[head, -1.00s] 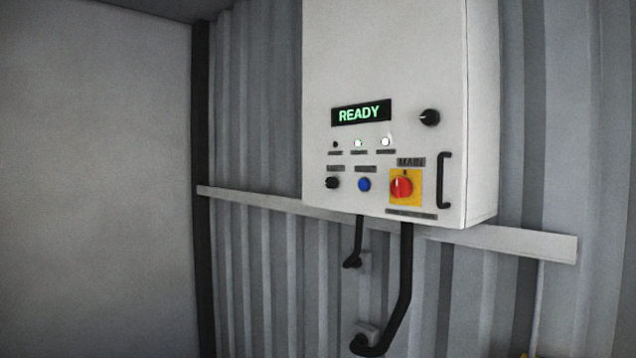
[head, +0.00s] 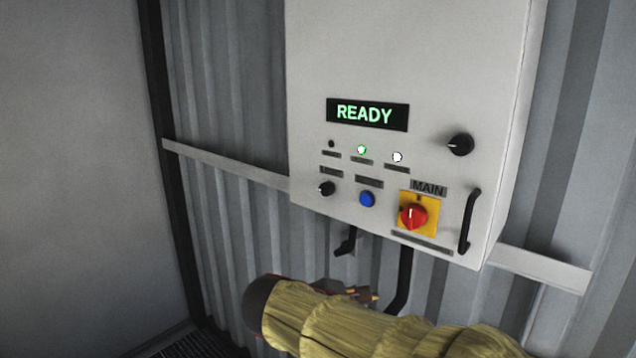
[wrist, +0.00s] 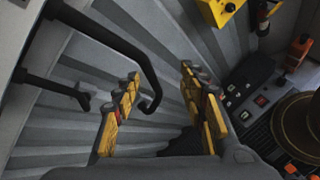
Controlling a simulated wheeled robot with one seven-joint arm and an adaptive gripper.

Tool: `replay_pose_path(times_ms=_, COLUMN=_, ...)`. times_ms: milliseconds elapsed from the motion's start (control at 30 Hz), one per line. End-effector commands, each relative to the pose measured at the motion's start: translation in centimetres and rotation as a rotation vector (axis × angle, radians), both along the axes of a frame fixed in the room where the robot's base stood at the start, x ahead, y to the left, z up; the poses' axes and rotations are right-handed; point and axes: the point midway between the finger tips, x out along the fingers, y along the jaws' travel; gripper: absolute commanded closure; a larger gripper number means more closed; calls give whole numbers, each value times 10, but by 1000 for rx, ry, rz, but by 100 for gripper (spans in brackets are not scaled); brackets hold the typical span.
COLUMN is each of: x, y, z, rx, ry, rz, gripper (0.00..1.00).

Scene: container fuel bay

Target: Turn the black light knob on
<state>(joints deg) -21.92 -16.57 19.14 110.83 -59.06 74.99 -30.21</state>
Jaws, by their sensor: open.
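The white control box (head: 400,60) hangs on the corrugated wall. A small black knob (head: 326,188) sits at its lower left, under a label too small to read. A larger black knob (head: 461,144) is at the upper right of the front. I cannot tell from the labels which one is the light knob. My gripper (head: 362,293) is below the box in the head view, partly hidden by my yellow-sleeved arm.
A blue button (head: 367,199), a red MAIN switch (head: 413,216) and a black handle (head: 469,221) share the panel. The display (head: 367,114) reads READY; a green and a white lamp are lit. Black pipes (head: 402,278) run below, near my gripper.

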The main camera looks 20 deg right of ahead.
Motion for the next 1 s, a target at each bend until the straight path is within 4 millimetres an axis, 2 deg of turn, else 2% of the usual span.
replay_pose_path(times_ms=33, x=15, y=8, z=28, rx=-67, ry=22, rz=41, gripper=58)
replay_pose_path(times_ms=167, x=52, y=30, z=77, rx=-255, ry=67, rz=139, gripper=58)
replay_pose_path(times_ms=300, x=87, y=61, z=127, rx=-450, ry=100, rz=228, gripper=58)
replay_pose_path(times_ms=400, x=107, y=85, z=156, rx=-568, ry=114, rz=277, gripper=58)
replay_pose_path(times_ms=500, x=120, y=105, z=176, rx=-657, ry=120, rz=311, gripper=58)
replay_pose_path(times_ms=600, x=128, y=118, z=188, rx=-715, ry=123, rz=330, gripper=58)
replay_pose_path(times_ms=733, x=134, y=124, z=193, rx=-748, ry=124, rz=340, gripper=58)
replay_pose_path(times_ms=867, x=141, y=114, z=193, rx=-752, ry=126, rz=338, gripper=58)
replay_pose_path(times_ms=1000, x=154, y=95, z=193, rx=-751, ry=126, rz=338, gripper=58)
